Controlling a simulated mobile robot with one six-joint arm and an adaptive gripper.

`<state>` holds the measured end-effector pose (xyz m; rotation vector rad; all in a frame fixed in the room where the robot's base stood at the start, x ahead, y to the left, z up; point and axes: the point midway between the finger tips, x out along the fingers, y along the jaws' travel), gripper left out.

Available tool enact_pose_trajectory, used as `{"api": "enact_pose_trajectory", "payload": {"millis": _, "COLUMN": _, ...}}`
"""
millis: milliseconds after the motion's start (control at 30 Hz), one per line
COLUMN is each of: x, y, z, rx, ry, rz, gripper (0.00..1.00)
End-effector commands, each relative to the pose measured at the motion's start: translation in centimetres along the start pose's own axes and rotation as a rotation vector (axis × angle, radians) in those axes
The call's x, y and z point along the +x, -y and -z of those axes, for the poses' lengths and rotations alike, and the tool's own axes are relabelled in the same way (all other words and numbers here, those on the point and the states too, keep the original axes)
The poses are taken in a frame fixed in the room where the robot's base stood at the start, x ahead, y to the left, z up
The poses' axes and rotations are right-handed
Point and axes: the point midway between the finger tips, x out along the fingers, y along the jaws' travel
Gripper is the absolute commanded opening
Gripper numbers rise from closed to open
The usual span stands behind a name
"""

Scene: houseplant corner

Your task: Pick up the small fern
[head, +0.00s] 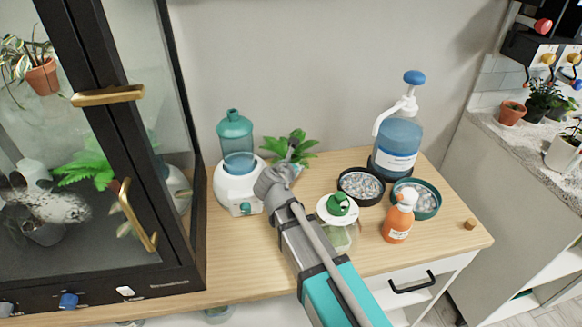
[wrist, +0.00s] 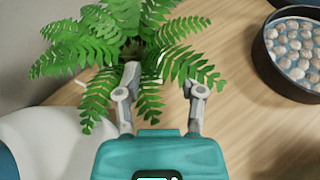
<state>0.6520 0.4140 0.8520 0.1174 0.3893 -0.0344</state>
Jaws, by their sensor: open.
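The small fern (head: 297,147) has bright green fronds and stands on the wooden counter, behind the far end of my arm in the head view. In the wrist view the fern (wrist: 150,32) fills the upper left, its fronds spreading from a dark centre. My gripper (wrist: 164,82) is open, its two fingers apart and pointing at the fern. The fingertips are at the near fronds, with some leaf between them in the picture; I cannot tell if they touch. The fern's pot or base is hidden by its leaves and my arm.
A white humidifier with a teal tank (head: 236,133) stands close left of the fern. A black dish of pebbles (head: 343,182) is to its right, near a blue pump bottle (head: 397,147). An orange spray bottle (head: 397,222) stands nearer. A glass cabinet (head: 185,235) bounds the left.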

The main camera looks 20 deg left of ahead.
Motion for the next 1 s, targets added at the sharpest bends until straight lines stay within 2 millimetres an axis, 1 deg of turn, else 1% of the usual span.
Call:
{"api": "enact_pose_trajectory", "payload": {"millis": 233, "x": 0.0, "y": 0.1, "z": 0.0, "rx": 0.0, "ry": 0.0, "rz": 0.001, "gripper": 0.51}}
{"api": "enact_pose_trajectory", "payload": {"millis": 333, "x": 0.4, "y": 0.1, "z": 0.1, "rx": 0.001, "ry": 0.0, "rz": 0.001, "gripper": 0.51}}
{"api": "enact_pose_trajectory", "payload": {"millis": 467, "x": 1.6, "y": 0.1, "z": 0.3, "rx": 0.001, "ry": 0.0, "rz": 0.002, "gripper": 0.51}}
{"api": "enact_pose_trajectory", "payload": {"millis": 633, "x": 3.5, "y": 0.1, "z": 0.6, "rx": 0.002, "ry": 0.0, "rz": 0.002, "gripper": 0.51}}
{"api": "enact_pose_trajectory", "payload": {"millis": 733, "x": 4.6, "y": 0.1, "z": 0.5, "rx": 0.002, "ry": 0.0, "rz": 0.003, "gripper": 0.51}}
{"api": "enact_pose_trajectory", "payload": {"millis": 833, "x": 5.2, "y": 0.1, "z": 0.4, "rx": 0.002, "ry": 0.0, "rz": 0.002, "gripper": 0.51}}
{"api": "enact_pose_trajectory", "payload": {"millis": 1000, "x": 5.3, "y": 0.2, "z": 0.3, "rx": 0.001, "ry": 0.0, "rz": 0.002, "gripper": 0.51}}
